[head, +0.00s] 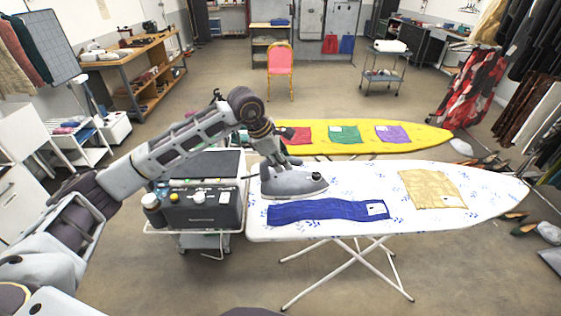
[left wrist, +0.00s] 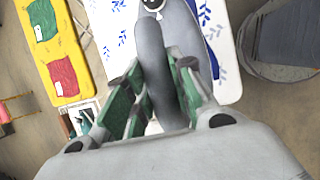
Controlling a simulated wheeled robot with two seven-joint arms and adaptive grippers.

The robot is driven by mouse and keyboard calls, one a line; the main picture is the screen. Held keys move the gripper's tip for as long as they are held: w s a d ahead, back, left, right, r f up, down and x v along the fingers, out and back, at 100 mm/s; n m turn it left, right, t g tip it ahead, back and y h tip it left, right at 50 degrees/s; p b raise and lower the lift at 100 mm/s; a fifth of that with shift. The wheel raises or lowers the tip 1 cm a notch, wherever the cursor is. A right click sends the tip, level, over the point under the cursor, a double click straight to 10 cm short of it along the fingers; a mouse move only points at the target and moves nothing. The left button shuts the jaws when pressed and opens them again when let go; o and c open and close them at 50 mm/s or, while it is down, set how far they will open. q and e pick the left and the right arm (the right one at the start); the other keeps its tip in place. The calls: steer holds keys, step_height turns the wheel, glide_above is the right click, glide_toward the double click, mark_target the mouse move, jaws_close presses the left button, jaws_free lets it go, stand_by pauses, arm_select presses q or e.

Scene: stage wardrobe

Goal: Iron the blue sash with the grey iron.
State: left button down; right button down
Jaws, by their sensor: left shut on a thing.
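The blue sash (head: 318,211) lies stretched out along the near edge of the white ironing board (head: 365,178), with a small white tag at its right end. The grey iron (head: 300,184) is at the board's left part, just behind the sash, its tip pointing right. I cannot tell whether its sole touches the board. My left gripper (head: 281,163) is shut on the iron's handle from above. In the left wrist view the grey handle (left wrist: 155,75) is between the green-padded fingers (left wrist: 155,95). My right gripper is not in view.
A tan cloth (head: 432,189) lies at the board's right. A yellow board (head: 420,136) with red, green and purple cloths stands behind. A grey station (head: 203,209) with bottles is left of the white board. The board's middle, between iron and tan cloth, is clear.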

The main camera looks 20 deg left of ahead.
mark_target(283, 176)
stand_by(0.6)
arm_select(q)
steer(key=shift+f, duration=0.1)
steer(key=shift+f, duration=0.45)
steer(key=shift+f+b, duration=0.9)
steer(key=shift+f, duration=1.7)
steer(key=shift+w+r, duration=0.1)
steer(key=shift+w, duration=0.05)
